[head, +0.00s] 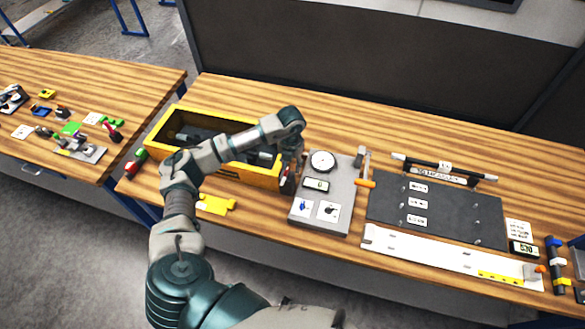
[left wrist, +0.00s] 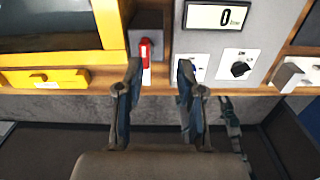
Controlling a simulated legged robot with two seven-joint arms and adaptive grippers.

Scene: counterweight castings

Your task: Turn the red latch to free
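The red latch (left wrist: 145,50) shows in the left wrist view as a small upright red handle on a dark plate, between the yellow box and the grey panel. In the head view it is mostly hidden by my left gripper (head: 289,178), which points down at the panel's left edge. In the left wrist view the left gripper (left wrist: 158,75) has its two fingers apart with nothing between them. The latch lies just beyond the left fingertip, slightly left of the middle of the gap, and looks untouched. My right gripper is not in view.
The grey panel (head: 325,214) carries a round dial, a display (left wrist: 228,16) and knobs. A yellow box (head: 160,134) with dark castings stands left of it, a yellow piece (head: 215,205) in front. A dark board (head: 460,212) lies right. Bare wood shows behind the panel.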

